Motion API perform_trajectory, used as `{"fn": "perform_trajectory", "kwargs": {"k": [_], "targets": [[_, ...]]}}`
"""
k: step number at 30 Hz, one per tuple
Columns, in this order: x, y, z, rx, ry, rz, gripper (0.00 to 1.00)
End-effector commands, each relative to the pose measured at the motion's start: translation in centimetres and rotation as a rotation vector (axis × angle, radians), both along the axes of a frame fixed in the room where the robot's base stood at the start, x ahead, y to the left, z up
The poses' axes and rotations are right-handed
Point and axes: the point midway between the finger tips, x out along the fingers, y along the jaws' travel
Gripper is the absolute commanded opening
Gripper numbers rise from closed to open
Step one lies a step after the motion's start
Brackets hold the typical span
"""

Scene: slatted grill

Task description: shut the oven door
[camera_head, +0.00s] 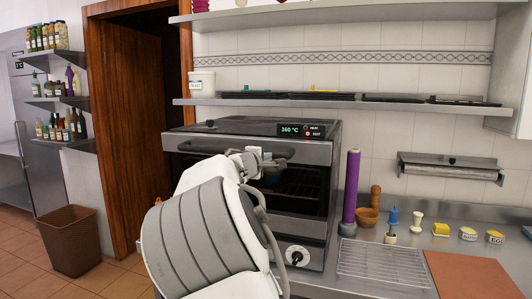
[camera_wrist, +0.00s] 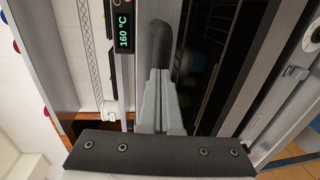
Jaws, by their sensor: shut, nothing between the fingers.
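The oven (camera_head: 318,170) stands on the counter, with a lit 160 °C display on its top front. Its door (camera_head: 300,188) has dark glass with racks showing behind it, and it also fills the right of the wrist view (camera_wrist: 232,65). I cannot tell whether the door is fully shut or slightly ajar. The dark door handle (camera_head: 200,148) runs along the door's top; it shows in the wrist view too (camera_wrist: 161,38). My gripper (camera_wrist: 160,78) is shut and empty, its fingertips at or very near the handle. My arm hides the door's lower left.
A purple roll (camera_head: 351,186), a wooden bowl (camera_head: 367,216) and a wire rack (camera_head: 382,262) are on the counter right of the oven. A shelf (camera_head: 225,101) with dark trays runs above. A brown basket (camera_head: 74,240) stands on the floor at left.

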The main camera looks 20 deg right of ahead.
Motion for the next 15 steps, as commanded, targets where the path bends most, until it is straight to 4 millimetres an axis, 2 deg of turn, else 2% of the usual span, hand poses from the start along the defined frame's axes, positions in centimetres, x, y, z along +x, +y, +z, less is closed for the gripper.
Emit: {"fn": "perform_trajectory", "kwargs": {"k": [6,15], "targets": [[1.11,-0.76,-0.08,0.001,-0.001,0.001,0.00],[1.22,-0.81,-0.20,0.002,-0.001,0.001,0.00]]}}
